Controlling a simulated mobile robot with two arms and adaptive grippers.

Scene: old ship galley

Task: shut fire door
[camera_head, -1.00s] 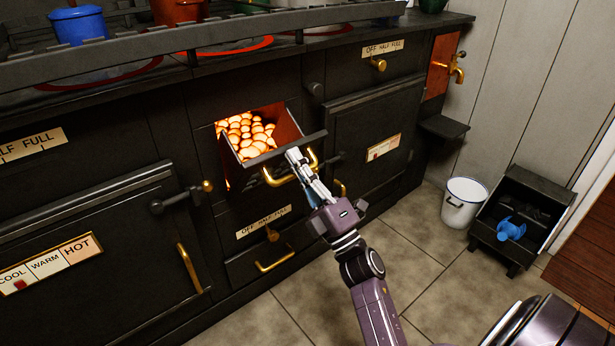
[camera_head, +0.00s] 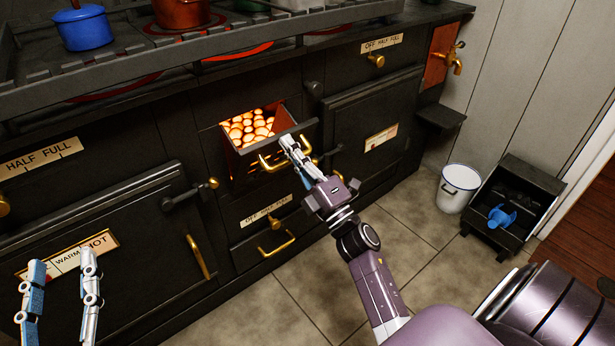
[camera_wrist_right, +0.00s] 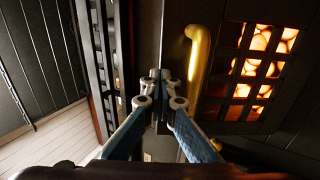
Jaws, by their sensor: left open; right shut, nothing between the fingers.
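The fire door (camera_head: 262,147) is a dark hopper-like front on the stove, tilted partly open at its top, with glowing coals (camera_head: 247,126) visible behind it. Its brass handle (camera_head: 268,164) is on the front; in the right wrist view the handle (camera_wrist_right: 197,62) stands just right of my fingertips, beside a grate with an orange glow (camera_wrist_right: 258,65). My left gripper (camera_head: 62,262) is open and empty at lower left.
Below the fire door is a drawer with a brass handle (camera_head: 263,245). An oven door (camera_head: 130,262) is to the left, another (camera_head: 372,115) to the right. A white bucket (camera_head: 458,187) and a black coal bin (camera_head: 520,194) stand at right.

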